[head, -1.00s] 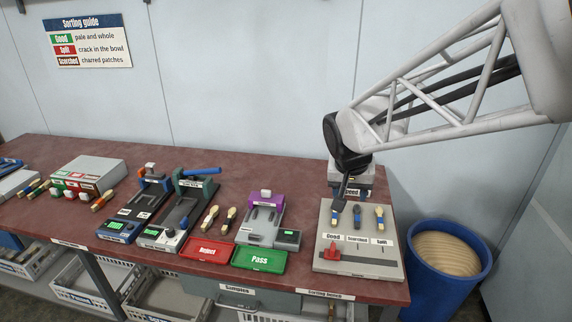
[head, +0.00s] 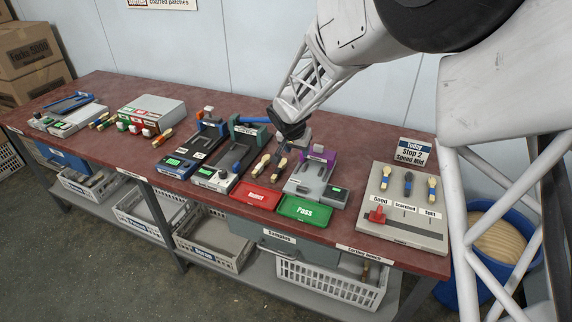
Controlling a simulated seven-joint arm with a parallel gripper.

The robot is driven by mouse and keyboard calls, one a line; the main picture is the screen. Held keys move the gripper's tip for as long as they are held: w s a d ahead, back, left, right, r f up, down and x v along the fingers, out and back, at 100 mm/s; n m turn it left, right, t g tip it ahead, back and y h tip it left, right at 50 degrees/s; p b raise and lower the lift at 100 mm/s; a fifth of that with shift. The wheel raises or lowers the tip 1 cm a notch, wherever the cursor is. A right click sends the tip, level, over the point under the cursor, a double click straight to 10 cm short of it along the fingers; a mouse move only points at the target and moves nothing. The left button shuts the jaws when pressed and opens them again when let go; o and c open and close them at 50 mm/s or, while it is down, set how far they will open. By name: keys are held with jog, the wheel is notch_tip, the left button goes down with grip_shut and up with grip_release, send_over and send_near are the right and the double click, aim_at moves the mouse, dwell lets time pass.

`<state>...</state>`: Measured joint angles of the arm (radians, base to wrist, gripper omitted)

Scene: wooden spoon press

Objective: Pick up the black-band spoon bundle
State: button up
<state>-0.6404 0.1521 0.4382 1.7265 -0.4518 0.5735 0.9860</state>
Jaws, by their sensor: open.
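Two pale wooden spoon bundles lie side by side on the bench between the green-framed press and the purple-topped device: a left bundle (head: 260,166) and a right bundle (head: 281,170). Both seem to have dark bands, but they are too small to tell which band is black. My gripper (head: 284,151) is open and points down just above and behind these bundles, closest to the right one. Its dark fingers overlap that area in the picture, so I cannot tell whether they touch anything. I see nothing held.
Close by stand the green-framed press (head: 236,160), the purple-topped device (head: 318,176), the red Reject tray (head: 255,196) and the green Pass tray (head: 304,211). A sample board (head: 404,222) with three spoons stands to the right.

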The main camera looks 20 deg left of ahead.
send_near(279, 168)
jog(key=shift+w+d+f, duration=0.15)
jog(key=shift+w+f, duration=0.35)
jog(key=shift+f, duration=0.2)
jog(key=shift+x, duration=1.3)
jog(key=shift+f, duration=0.1)
jog(key=shift+x, duration=2.55)
jog(key=shift+s, duration=0.1)
